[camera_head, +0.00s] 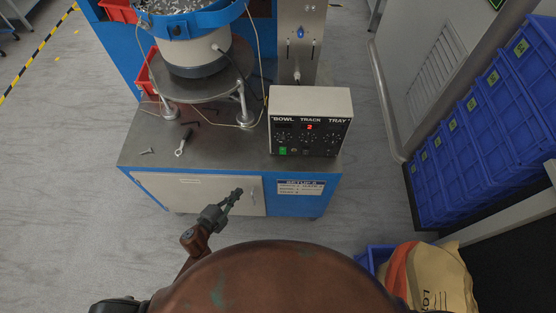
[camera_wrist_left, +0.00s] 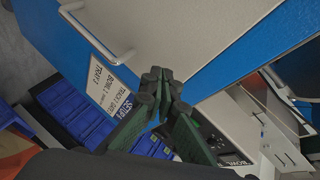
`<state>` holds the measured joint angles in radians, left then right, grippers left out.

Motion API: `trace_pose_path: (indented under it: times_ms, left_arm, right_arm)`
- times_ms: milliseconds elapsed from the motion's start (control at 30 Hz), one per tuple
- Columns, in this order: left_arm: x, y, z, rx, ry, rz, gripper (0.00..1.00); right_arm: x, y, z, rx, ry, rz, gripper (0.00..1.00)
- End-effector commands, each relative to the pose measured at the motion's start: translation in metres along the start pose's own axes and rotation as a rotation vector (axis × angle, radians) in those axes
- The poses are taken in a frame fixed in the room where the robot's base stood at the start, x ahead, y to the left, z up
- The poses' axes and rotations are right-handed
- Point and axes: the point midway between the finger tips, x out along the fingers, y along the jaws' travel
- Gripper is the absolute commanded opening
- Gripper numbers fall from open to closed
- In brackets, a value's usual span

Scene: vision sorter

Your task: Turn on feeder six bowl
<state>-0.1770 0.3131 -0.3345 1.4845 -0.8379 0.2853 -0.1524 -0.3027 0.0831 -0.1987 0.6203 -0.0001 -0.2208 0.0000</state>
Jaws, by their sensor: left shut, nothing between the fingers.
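The control box (camera_head: 310,105) stands on the front right of the metal bench top. Its front panel carries the labels BOWL, TRACK and TRAY, dark knobs, a small red display (camera_head: 310,127) and a green switch (camera_head: 283,151) at lower left, under BOWL. The bowl feeder (camera_head: 197,48), with a blue rim and metal parts inside, stands behind to the left. My left gripper (camera_head: 237,192) is shut and empty in front of the cabinet door, below and left of the box. In the left wrist view its fingers (camera_wrist_left: 158,95) are together. My right gripper is not in view.
A wrench (camera_head: 183,142) and small loose parts lie on the bench top (camera_head: 230,150). The cabinet door has a handle (camera_head: 252,192) beside my gripper. Blue crates (camera_head: 480,130) are stacked at the right. A tan sack (camera_head: 440,280) stands at lower right.

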Motion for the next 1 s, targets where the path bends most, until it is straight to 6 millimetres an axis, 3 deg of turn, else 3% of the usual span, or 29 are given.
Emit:
trace_pose_path:
  times_ms: [33, 100, 200, 300, 733, 1000]
  left_arm:
    - [0.004, -0.026, -0.033, 0.100, 0.080, -0.032, 0.00]
    - [0.004, -0.053, -0.073, 0.214, 0.170, -0.066, 0.00]
    - [0.001, -0.075, -0.114, 0.332, 0.258, -0.100, 0.00]
    - [-0.003, -0.084, -0.134, 0.393, 0.300, -0.116, 0.00]
    - [-0.001, -0.087, -0.139, 0.404, 0.309, -0.120, 0.00]
    - [0.038, -0.089, -0.152, 0.404, 0.309, -0.122, 0.00]
  right_arm:
    - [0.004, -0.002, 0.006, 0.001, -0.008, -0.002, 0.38]
    - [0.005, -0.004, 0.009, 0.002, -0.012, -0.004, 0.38]
    - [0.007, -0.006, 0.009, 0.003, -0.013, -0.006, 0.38]
    - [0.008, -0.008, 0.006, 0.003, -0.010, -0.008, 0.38]
    - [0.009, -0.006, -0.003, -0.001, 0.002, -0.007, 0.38]
    - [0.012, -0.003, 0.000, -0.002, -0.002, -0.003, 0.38]
